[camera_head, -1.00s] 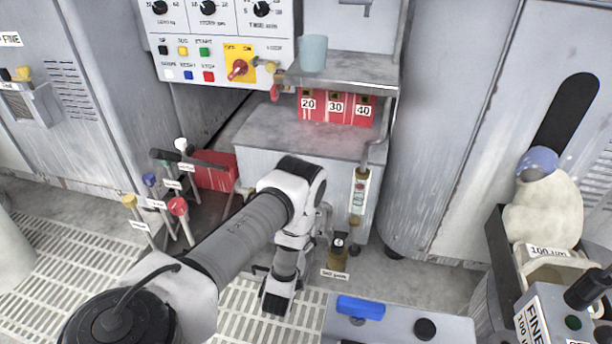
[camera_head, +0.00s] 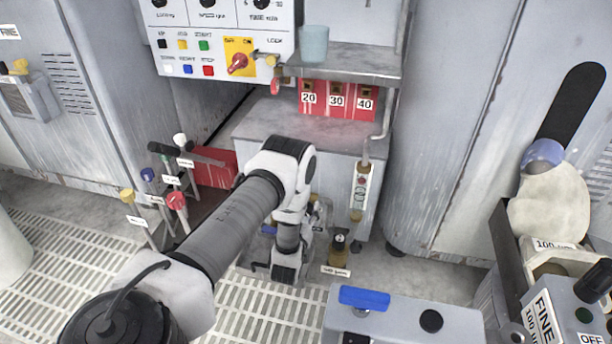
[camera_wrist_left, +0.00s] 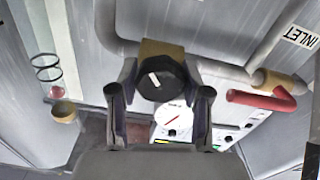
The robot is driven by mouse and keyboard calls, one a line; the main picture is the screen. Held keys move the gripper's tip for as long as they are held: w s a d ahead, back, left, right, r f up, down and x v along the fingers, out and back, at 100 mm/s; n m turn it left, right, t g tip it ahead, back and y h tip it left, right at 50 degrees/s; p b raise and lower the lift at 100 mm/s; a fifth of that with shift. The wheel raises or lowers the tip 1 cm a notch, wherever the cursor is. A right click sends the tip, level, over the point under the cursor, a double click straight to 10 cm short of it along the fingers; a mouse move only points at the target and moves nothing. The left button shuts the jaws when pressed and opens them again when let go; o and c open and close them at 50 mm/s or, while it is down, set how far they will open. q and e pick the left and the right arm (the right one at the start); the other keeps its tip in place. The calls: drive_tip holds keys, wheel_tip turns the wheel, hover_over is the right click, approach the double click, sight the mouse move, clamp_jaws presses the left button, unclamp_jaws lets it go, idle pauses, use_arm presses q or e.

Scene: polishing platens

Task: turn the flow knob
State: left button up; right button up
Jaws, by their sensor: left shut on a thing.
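The flow knob, a round black knob (camera_wrist_left: 160,80) with a white pointer mark, sits on a brass block (camera_wrist_left: 160,50) in the middle of the left wrist view. The mark tilts a little to the left of upright. My left gripper (camera_wrist_left: 160,94) is shut on the knob, with one dark finger on each side. In the head view the left gripper (camera_head: 313,213) is partly hidden by its own wrist, and I cannot make out the gripped knob. A flow tube (camera_head: 361,186) stands to the right. My right gripper is not in view.
A pipe with a red lever (camera_wrist_left: 265,101) is right of the knob in the wrist view. A black-topped brass fitting (camera_head: 339,250) stands close right of my gripper. Colored levers (camera_head: 160,190) stand left of my arm, and a blue-handled box (camera_head: 400,325) is in front.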

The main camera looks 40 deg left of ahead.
use_arm(q)
drive_tip(key=m+p, duration=0.2)
drive_tip(key=p, duration=0.1)
drive_tip(key=shift+r+m, duration=0.2)
drive_tip(key=shift+m, duration=0.2)
drive_tip(key=shift+m+p, duration=0.75)
drive_tip(key=shift+m, duration=0.25)
drive_tip(key=shift+f+m+p, duration=0.15)
drive_tip(key=shift+m+p, duration=0.3)
drive_tip(key=shift+m, duration=0.35)
drive_tip(key=o, duration=1.2)
drive_tip(key=shift+w, duration=0.1)
